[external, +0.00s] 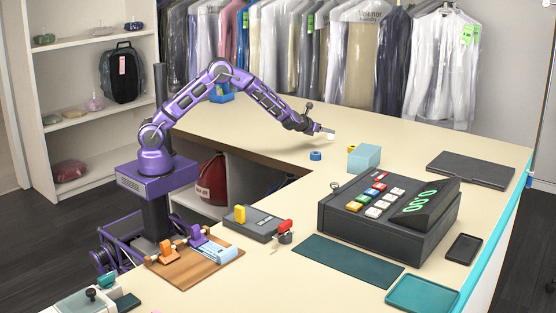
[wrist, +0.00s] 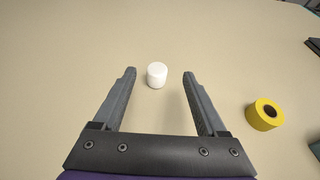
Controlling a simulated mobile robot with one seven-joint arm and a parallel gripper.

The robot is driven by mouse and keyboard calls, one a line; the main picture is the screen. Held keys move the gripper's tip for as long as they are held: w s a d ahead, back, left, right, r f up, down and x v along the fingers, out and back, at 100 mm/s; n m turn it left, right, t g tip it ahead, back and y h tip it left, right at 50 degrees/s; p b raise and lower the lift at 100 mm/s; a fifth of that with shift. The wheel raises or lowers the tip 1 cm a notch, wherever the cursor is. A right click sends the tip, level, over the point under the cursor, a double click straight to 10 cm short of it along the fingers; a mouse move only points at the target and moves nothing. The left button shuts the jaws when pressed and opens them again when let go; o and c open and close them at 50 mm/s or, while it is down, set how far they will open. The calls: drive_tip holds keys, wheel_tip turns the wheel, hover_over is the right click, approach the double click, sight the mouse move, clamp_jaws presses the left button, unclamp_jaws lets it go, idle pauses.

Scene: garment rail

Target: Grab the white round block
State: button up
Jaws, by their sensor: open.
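The white round block (wrist: 157,75) stands on the cream counter, a short cylinder seen in the wrist view. It lies just past the fingertips of my gripper (wrist: 159,75), between the lines of the two fingers and slightly left of centre. My gripper is open and empty, with clear gaps on both sides of the block. In the external view my gripper (external: 325,130) is low over the far part of the counter, and a small white patch by its tip (external: 329,135) looks like the block, partly hidden.
A yellow tape roll (wrist: 265,114) lies right of my gripper. In the external view a blue roll (external: 316,156) and a light-blue box (external: 364,158) stand nearer on the counter. A cash register (external: 388,220) is further right. The counter left of the block is clear.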

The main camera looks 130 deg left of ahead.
sight(328, 140)
drive_tip(key=a+f, duration=0.1)
drive_tip(key=a, duration=0.1)
drive_tip(key=a+f, duration=0.1)
drive_tip(key=shift+a+f, duration=0.3)
drive_tip(key=shift+a, duration=0.05)
clamp_jaws()
